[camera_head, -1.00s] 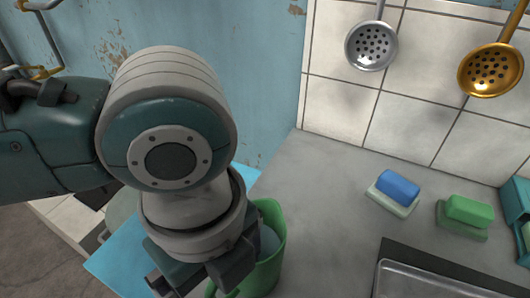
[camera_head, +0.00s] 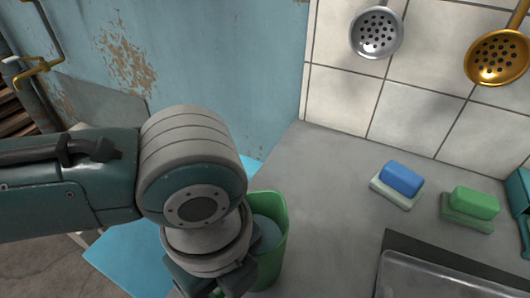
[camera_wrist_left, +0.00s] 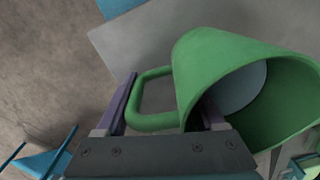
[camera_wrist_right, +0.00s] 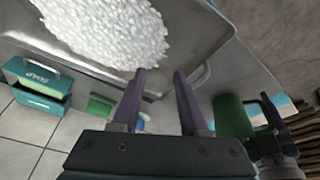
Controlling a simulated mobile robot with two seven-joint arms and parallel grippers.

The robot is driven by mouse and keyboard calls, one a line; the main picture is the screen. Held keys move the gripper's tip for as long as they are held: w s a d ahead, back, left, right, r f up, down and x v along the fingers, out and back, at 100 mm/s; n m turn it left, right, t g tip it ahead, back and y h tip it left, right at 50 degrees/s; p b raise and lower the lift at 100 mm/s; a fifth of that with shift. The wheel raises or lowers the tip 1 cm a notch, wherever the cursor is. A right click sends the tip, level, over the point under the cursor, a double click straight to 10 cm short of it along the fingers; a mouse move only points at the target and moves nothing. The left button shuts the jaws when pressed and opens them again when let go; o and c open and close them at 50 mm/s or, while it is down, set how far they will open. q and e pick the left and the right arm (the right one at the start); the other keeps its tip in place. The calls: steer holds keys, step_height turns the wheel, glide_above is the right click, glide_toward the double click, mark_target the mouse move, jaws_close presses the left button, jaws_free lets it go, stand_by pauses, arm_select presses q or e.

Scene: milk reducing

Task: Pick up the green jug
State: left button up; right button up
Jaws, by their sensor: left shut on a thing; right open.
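The green jug (camera_head: 272,262) stands at the left end of the grey counter in the head view, partly hidden by my left arm. It holds something pale grey-blue. In the left wrist view the jug (camera_wrist_left: 215,65) lies just ahead, with its loop handle (camera_wrist_left: 155,122) between the fingers. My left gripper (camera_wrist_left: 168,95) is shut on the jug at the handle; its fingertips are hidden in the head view. The jug also shows in the right wrist view (camera_wrist_right: 232,118), beside my left arm. My right gripper (camera_wrist_right: 160,75) is open and empty, and not visible in the head view.
A blue sponge (camera_head: 402,178) and a green sponge (camera_head: 473,203) lie on the counter (camera_head: 335,215). A metal tray (camera_head: 440,279) is at front right; the right wrist view shows a white granular heap (camera_wrist_right: 105,28). Two skimmers (camera_head: 376,34) hang on the tiled wall.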

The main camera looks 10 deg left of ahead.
arm_select(q)
jaws_close()
stand_by(0.6)
